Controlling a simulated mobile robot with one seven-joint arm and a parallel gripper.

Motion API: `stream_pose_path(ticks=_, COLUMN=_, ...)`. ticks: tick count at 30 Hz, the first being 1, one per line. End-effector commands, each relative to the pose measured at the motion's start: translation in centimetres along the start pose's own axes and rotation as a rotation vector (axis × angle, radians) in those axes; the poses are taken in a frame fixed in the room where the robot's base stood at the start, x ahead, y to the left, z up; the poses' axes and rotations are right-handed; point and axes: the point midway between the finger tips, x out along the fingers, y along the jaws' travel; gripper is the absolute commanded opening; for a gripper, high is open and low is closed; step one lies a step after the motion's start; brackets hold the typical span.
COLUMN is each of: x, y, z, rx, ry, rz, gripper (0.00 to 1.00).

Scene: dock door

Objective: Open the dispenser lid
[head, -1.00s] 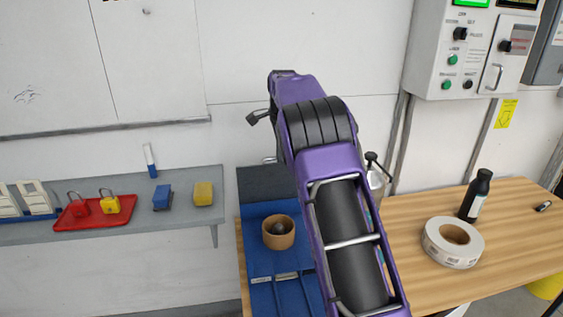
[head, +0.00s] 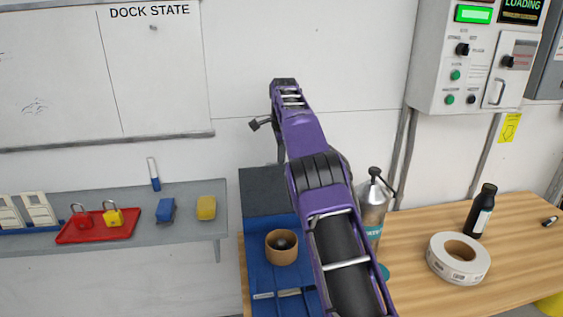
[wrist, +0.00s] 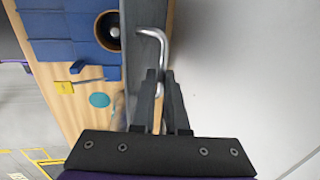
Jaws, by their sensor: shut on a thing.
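The blue dispenser (head: 256,258) stands at the left end of the wooden table, with a tan ring with a dark centre (head: 281,247) on it. A dark grey panel (head: 262,190), seemingly the lid, is at its back by the wall. In the wrist view, a bent metal rod (wrist: 153,34), apparently a handle, runs beside the grey strip (wrist: 142,55) down to my gripper (wrist: 161,76). The fingers are shut on the rod's lower end. My arm hides the gripper's tips and the rod in the head view, and how far the lid is raised is unclear.
A silver bottle with a black top (head: 372,205) stands just right of my arm. A white tape roll (head: 440,270) and a black bottle (head: 482,210) are further right. A grey shelf (head: 190,230) with a red tray (head: 75,233) is at left.

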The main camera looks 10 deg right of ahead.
Motion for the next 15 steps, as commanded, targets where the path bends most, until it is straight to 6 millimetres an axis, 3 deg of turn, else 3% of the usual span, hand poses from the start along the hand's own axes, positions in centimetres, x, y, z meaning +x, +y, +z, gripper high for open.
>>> stream_pose_path(ticks=1, x=0.71, y=0.18, z=0.07, rx=-0.001, ry=-0.002, rz=0.011, gripper=0.0)
stream_pose_path(ticks=14, x=0.79, y=0.18, z=0.08, rx=-0.001, ry=-0.002, rz=0.013, gripper=0.0)
stream_pose_path(ticks=15, x=0.79, y=0.18, z=0.08, rx=-0.001, ry=-0.002, rz=0.013, gripper=0.16)
